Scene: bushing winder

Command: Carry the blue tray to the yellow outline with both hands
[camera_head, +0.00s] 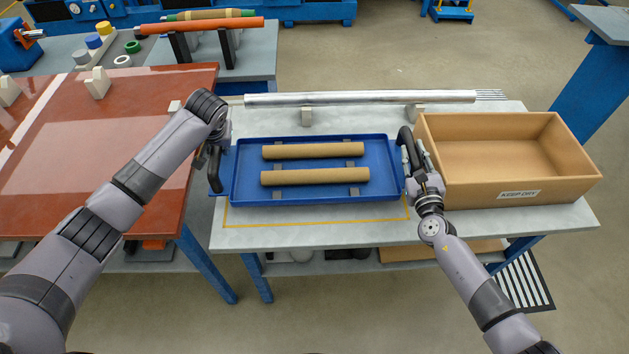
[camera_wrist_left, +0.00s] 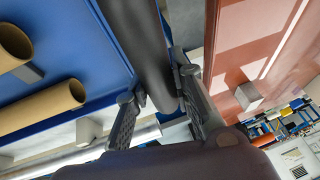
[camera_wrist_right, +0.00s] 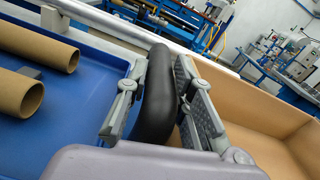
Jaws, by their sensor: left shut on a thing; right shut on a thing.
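The blue tray (camera_head: 300,193) is at the middle of the light grey table, with two brown cardboard tubes (camera_head: 314,176) lying in it on small grey supports. The yellow outline (camera_head: 310,223) shows on the table along the tray's near side; the tray covers the rest. My left gripper (camera_head: 213,165) is shut on the tray's left black handle, which shows between the fingers in the left wrist view (camera_wrist_left: 150,55). My right gripper (camera_head: 411,165) is shut on the right black handle, also seen in the right wrist view (camera_wrist_right: 158,95). Whether the tray touches the table I cannot tell.
A cardboard box (camera_head: 510,190) marked KEEP DRY stands close to the right of my right gripper. A long silvery rod (camera_head: 360,98) lies on grey supports behind the tray. A red-brown table (camera_head: 90,150) stands to the left.

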